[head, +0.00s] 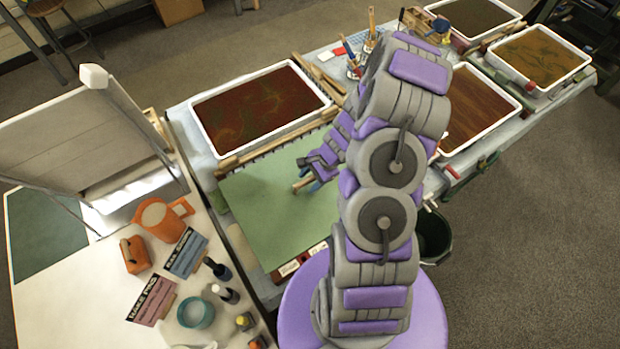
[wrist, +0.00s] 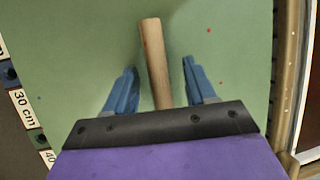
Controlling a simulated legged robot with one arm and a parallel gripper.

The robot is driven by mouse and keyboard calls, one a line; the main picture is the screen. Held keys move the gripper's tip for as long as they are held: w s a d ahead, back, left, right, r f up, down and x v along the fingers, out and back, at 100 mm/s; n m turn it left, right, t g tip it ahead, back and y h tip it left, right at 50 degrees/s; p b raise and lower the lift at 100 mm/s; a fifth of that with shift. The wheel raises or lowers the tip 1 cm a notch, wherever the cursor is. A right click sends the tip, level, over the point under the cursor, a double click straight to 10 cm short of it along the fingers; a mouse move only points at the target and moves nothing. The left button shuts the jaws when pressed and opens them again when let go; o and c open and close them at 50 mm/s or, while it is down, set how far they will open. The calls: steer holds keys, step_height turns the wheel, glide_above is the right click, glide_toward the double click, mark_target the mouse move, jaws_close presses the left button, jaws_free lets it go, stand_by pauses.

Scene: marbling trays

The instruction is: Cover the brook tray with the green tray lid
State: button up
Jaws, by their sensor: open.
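A flat green panel, which looks like the tray lid (head: 250,200), lies in the middle of the work table in the head view. The lid also fills most of the wrist view (wrist: 80,60). A round wooden handle (wrist: 153,50) stands out on it. My gripper (wrist: 159,64) is open, with one blue finger on each side of the handle and a visible gap on both sides. In the head view my gripper (head: 309,181) is over the right part of the lid, partly hidden by my arm. No readable label shows which tray is the brook tray.
A white-rimmed tray of dark red liquid (head: 203,126) is just behind the lid. A brown-orange tray (head: 520,104) is right of my arm, with more trays farther back. A white side table (head: 70,290) at left holds an orange jug (head: 155,216) and bottles. A dark bucket (head: 436,240) stands right.

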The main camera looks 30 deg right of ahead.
steer(key=shift+a+r, duration=0.1)
steer(key=shift+r, duration=0.3)
steer(key=p+v, duration=0.3)
steer(key=v, duration=1.3)
steer(key=shift+d, duration=0.45)
steer(key=shift+s+r, duration=0.1)
steer(key=shift+r, duration=0.05)
steer(key=s+a+r+n+g, duration=0.1)
steer(key=s+a+r+n, duration=0.15)
steer(key=a+r, duration=0.2)
steer(key=s+a+r+n+g+h+b, duration=0.1)
steer(key=s+a+r+n, duration=0.1)
steer(key=a+r+n, duration=0.3)
steer(key=s+a+r+n+g, duration=0.1)
steer(key=s+a+r+n, duration=0.1)
steer(key=a+r, duration=0.35)
steer(key=s+a+r+n+h, duration=0.1)
steer(key=s+n, duration=0.1)
steer(key=s, duration=0.3)
steer(key=s+a+r+n+h, duration=0.1)
steer(key=s+a+n, duration=0.1)
steer(key=s, duration=0.3)
steer(key=s+a+r+n+h+b, duration=0.1)
steer(key=s+r+n, duration=0.1)
steer(key=s, duration=0.3)
steer(key=shift+s+a+n+g+h, duration=0.25)
steer(key=shift+s+n+g+h, duration=0.05)
steer(key=shift+n, duration=0.55)
